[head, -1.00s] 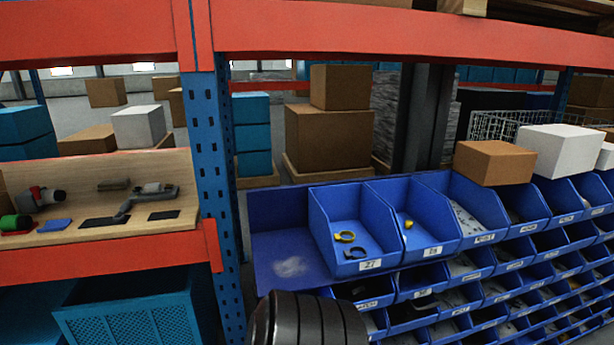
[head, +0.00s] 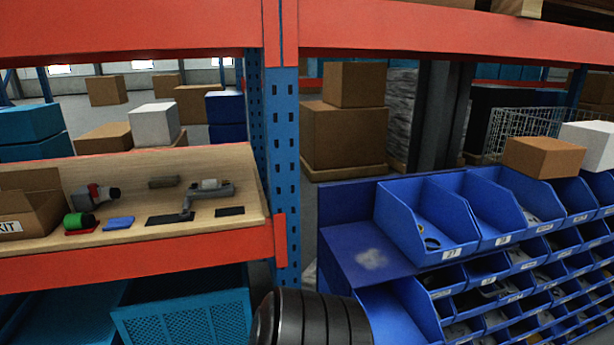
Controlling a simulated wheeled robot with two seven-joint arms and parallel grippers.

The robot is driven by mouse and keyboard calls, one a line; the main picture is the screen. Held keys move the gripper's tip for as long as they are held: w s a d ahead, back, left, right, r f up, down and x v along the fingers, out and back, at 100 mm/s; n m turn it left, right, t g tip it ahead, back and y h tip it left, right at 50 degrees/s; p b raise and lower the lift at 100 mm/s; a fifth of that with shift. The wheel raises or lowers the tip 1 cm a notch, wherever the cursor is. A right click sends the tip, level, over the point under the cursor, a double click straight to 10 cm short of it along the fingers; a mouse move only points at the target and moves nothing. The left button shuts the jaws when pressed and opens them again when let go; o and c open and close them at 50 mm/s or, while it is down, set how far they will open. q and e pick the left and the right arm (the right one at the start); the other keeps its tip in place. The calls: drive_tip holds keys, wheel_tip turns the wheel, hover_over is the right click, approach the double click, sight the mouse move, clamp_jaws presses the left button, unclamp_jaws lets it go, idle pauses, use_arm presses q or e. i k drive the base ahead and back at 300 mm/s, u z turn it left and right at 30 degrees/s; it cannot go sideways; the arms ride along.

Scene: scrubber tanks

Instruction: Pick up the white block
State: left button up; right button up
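On the wooden board (head: 150,236) of the left shelf, a grey pipe-like part (head: 187,205) carries a small pale grey-white piece (head: 209,184). I cannot tell whether this piece is the white block. A larger white box (head: 154,124) stands behind the shelf, and another white box (head: 588,143) sits at the right above the blue bins. Neither of my grippers shows. A black ribbed part at the bottom centre appears to be mine.
The board also holds a cardboard kit box (head: 25,207), a red-and-grey tool (head: 95,196), a green roll (head: 78,220) and flat dark pads. A blue post (head: 286,175) separates it from blue bins (head: 425,220). A teal crate (head: 185,318) stands below.

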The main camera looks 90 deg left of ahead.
sight(209, 184)
drive_tip(key=k, duration=1.7)
drive_tip(key=u, duration=1.05)
